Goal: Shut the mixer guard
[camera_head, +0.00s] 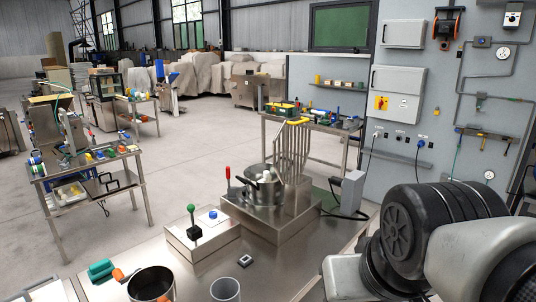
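The mixer (272,218) is a steel machine on the metal bench, with a round steel bowl (262,190) on it. Its guard (291,153) is a set of steel bars that stands upright behind and to the right of the bowl, so the guard is open. A yellow bar (298,122) runs along the guard's top edge. Something pale shows in the bowl's mouth, too small to make out. My arm fills the lower right; no gripper fingers show.
Left of the mixer is a steel control box (203,235) with a green-knobbed lever (192,221) and a blue button. A red-handled lever (228,178) stands beside the bowl. A grey box (352,190) is at the right. A dark pot (152,284) and grey cup (225,290) stand in front.

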